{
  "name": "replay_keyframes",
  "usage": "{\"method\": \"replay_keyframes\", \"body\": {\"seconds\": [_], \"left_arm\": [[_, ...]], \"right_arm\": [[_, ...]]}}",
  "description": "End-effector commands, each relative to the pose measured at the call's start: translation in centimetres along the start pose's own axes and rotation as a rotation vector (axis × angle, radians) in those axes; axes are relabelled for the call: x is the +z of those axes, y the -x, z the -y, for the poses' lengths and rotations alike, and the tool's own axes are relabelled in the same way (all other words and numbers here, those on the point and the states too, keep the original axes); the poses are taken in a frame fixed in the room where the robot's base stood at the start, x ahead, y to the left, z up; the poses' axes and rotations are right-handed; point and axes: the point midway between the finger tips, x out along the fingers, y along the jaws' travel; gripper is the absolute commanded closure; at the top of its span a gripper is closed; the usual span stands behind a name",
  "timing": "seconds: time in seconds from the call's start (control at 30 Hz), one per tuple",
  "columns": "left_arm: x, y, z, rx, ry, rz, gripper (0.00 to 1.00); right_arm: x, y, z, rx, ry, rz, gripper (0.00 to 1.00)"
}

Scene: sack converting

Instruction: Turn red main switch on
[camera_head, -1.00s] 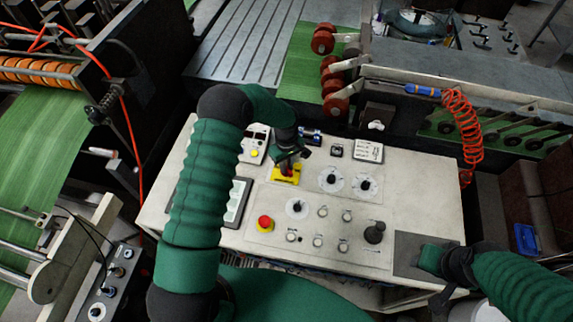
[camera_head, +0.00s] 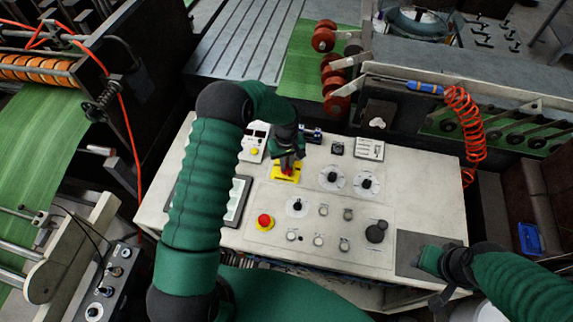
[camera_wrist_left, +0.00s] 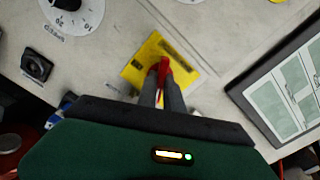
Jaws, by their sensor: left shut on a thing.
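The red main switch (camera_wrist_left: 163,66) sits on a yellow plate (camera_head: 287,177) on the control panel, and the plate also shows in the left wrist view (camera_wrist_left: 143,57). My left gripper (camera_head: 287,164) reaches down over it. In the left wrist view its fingers (camera_wrist_left: 161,84) are shut on the red handle. The gripper hides part of the switch in the head view. My right gripper (camera_head: 428,262) is at the right end of the panel, over a dark grey plate; its fingers cannot be made out.
A framed display (camera_wrist_left: 285,90) lies beside the switch. A coiled red hose (camera_head: 466,130) hangs behind the panel.

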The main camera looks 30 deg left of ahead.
Motion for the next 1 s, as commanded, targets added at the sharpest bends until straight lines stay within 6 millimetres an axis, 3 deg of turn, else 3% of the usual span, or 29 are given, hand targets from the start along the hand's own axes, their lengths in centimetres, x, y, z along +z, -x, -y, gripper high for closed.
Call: {"method": "replay_keyframes", "body": {"seconds": [0.4, 1.0], "left_arm": [[-0.4, 0.2, -0.2, 0.004, -0.39, -0.012, 1.0], [-0.5, 0.5, -0.2, 0.001, -0.954, -0.016, 1.0]], "right_arm": [[0.4, -1.9, 0.0, 0.0, 0.0, 0.0, 0.59], [0.7, -3.1, 0.0, 0.0, 0.0, 0.0, 0.59]]}}
